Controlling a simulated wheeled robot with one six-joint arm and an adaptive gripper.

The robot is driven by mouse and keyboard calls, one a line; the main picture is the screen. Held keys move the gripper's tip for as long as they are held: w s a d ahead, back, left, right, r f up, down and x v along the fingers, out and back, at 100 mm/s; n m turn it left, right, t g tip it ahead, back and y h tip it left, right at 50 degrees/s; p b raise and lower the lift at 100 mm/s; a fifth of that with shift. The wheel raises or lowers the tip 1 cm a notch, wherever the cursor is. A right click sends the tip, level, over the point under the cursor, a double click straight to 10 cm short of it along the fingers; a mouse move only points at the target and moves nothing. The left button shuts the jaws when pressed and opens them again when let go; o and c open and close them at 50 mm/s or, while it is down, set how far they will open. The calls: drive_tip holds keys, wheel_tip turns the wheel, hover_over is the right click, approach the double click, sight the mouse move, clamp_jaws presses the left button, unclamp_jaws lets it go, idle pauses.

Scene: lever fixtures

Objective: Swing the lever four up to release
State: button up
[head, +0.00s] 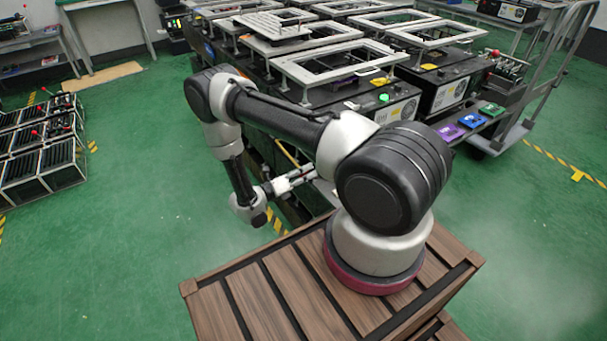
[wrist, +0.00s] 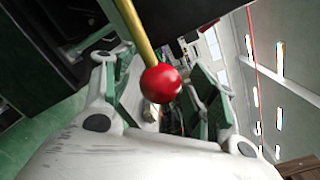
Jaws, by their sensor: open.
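The lever is a brass rod ending in a red ball knob (wrist: 160,83), large in the wrist view. Its rod (wrist: 134,30) runs from the top edge down to the knob. My gripper (wrist: 167,97) is open, with one finger on each side of the knob in the picture. The knob overlaps the gap between the fingers; I cannot tell whether it touches either one. In the head view my gripper (head: 295,180) is low beside the dark fixture, and a yellowish rod (head: 287,153) shows just above it. The knob cannot be made out there.
Black units under grey metal frames (head: 325,68) stand behind my arm. A cart (head: 510,120) with purple, blue and green items is at the right. Black racks with red-knobbed levers (head: 40,150) stand at the left. The green floor (head: 130,200) between is open.

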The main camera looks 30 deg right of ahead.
sight(292, 159)
clamp_jaws()
drive_tip(key=shift+r+n, duration=0.5)
drive_tip(key=shift+r, duration=0.4)
drive_tip(key=r+n, duration=0.1)
drive_tip(key=r, duration=0.1)
drive_tip(key=w+r+n, duration=0.1)
drive_tip(key=r+n, duration=0.1)
drive_tip(key=r, duration=0.1)
drive_tip(key=r+n, duration=0.1)
drive_tip(key=r, duration=0.2)
drive_tip(key=shift+w+r+n, duration=0.2)
drive_tip(key=shift+w+n, duration=0.1)
drive_tip(key=shift+w, duration=0.1)
drive_tip(key=w+r+n, duration=0.5)
drive_tip(key=r, duration=0.2)
drive_tip(key=shift+w+a+r+y, duration=0.2)
drive_tip(key=shift+w+y, duration=0.1)
drive_tip(key=shift+w, duration=0.1)
unclamp_jaws()
drive_tip(key=shift+d, duration=0.1)
